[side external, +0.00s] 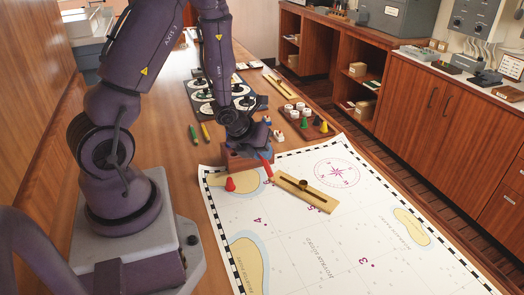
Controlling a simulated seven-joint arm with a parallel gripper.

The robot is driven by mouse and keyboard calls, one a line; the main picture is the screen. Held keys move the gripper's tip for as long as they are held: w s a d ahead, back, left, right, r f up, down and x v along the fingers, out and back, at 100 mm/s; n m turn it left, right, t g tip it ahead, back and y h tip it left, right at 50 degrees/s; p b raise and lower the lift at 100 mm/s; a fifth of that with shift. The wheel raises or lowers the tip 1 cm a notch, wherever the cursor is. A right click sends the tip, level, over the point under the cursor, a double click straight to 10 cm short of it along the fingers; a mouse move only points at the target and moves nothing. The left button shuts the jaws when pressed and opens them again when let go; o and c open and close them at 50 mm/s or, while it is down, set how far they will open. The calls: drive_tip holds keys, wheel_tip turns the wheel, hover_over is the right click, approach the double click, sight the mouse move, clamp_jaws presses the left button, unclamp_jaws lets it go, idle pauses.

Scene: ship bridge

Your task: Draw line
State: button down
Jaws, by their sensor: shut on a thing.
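A white sea chart (305,245) with a checkered border lies on the wooden table. It has a magenta compass rose, tan land patches and magenta numerals. My gripper (264,152) is low over the chart's far left part, shut on a red pen (267,170) that points down. Whether the pen's tip touches the chart I cannot tell. A flat wooden ruler with a slot and a dark round knob (322,199) lies slanted on the chart, its upper left end close to the pen. No drawn line can be made out at this size.
A red cone (230,185) stands on the chart, left of the pen. A brown wooden block (235,162) is just behind it. Green (194,134) and yellow (205,131) pens lie on the table. A tray of colored pieces (305,121) and a dark instrument board (200,97) stand farther back.

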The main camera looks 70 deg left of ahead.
drive_tip(key=shift+f, duration=0.7)
idle(1.9)
drive_tip(key=shift+d, duration=0.1)
idle(0.5)
drive_tip(key=shift+w+d, duration=0.25)
drive_tip(key=shift+d, duration=0.15)
drive_tip(key=shift+d, duration=0.1)
drive_tip(key=shift+w+d, duration=0.25)
drive_tip(key=shift+d, duration=0.2)
idle(0.4)
drive_tip(key=shift+w+d, duration=0.3)
drive_tip(key=shift+d, duration=0.15)
drive_tip(key=shift+d, duration=0.1)
drive_tip(key=shift+w+d, duration=0.25)
drive_tip(key=shift+d, duration=0.15)
